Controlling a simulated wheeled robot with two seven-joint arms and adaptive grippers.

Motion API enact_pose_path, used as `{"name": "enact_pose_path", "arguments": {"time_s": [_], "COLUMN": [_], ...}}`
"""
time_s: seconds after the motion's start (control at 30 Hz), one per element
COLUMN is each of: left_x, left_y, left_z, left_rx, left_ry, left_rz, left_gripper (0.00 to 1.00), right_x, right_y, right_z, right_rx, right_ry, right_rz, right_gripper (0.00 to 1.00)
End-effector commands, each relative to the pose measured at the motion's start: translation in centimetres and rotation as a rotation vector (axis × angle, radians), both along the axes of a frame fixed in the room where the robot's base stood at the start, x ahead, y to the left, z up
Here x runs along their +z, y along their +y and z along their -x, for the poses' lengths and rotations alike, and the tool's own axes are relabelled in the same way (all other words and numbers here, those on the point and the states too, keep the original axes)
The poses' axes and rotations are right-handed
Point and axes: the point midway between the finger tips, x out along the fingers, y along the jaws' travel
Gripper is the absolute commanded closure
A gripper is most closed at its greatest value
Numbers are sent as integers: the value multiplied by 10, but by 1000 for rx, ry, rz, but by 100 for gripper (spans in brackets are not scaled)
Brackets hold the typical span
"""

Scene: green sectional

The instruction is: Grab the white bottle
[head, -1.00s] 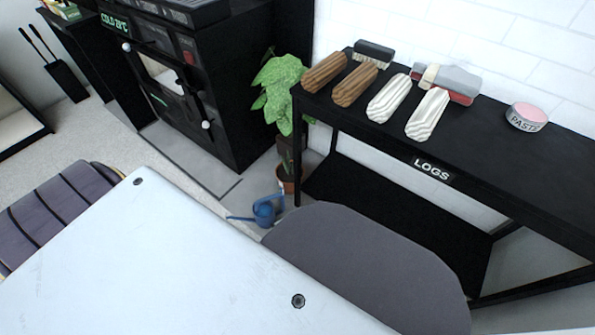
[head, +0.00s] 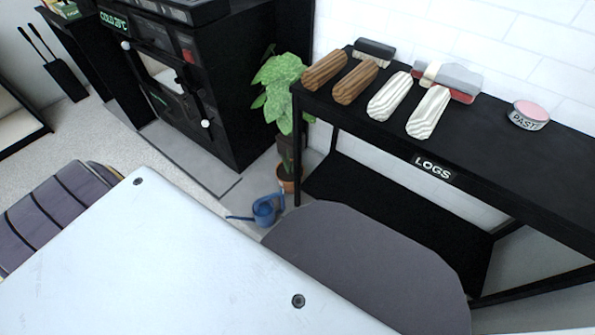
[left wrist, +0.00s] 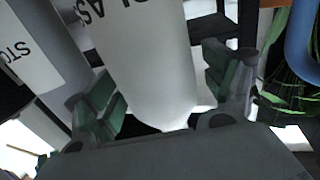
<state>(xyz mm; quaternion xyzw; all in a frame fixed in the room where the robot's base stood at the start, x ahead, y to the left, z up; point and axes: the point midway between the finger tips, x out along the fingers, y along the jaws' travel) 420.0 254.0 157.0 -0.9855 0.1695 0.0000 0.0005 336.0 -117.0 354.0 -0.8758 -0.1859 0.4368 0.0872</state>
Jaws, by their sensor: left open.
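In the left wrist view a white bottle (left wrist: 150,65) with black lettering fills the middle, its rounded end toward my palm. My left gripper (left wrist: 163,88) is open, with a green-padded finger on each side of the bottle. Whether either pad touches it I cannot tell. The bottle's far end is cut off by the top edge of the view. Neither the bottle nor my grippers show in the head view.
A second pale container (left wrist: 38,45) with black lettering stands left of the bottle. A blue object (left wrist: 303,40) and green strands are at the right. The head view shows a black shelf (head: 475,150) with brushes and a tin (head: 528,115), and a potted plant (head: 280,90).

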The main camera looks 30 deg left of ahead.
Motion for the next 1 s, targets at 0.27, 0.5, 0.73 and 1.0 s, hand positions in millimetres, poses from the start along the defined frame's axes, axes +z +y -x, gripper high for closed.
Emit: {"name": "enact_pose_path", "arguments": {"time_s": [0.27,0.5,0.73,1.0], "left_x": [0,0,0,0], "left_y": [0,0,0,0], "left_z": [0,0,0,0], "left_rx": [0,0,0,0], "left_ry": [0,0,0,0], "left_rz": [0,1,1,1], "left_gripper": [16,27,56,91], "right_x": [0,-1,0,0], "right_y": [0,0,0,0], "right_z": [0,1,1,0], "right_rx": [1,1,1,1], "right_ry": [1,2,2,1], "right_rz": [1,2,2,2], "right_gripper": [60,60,60,60]}}
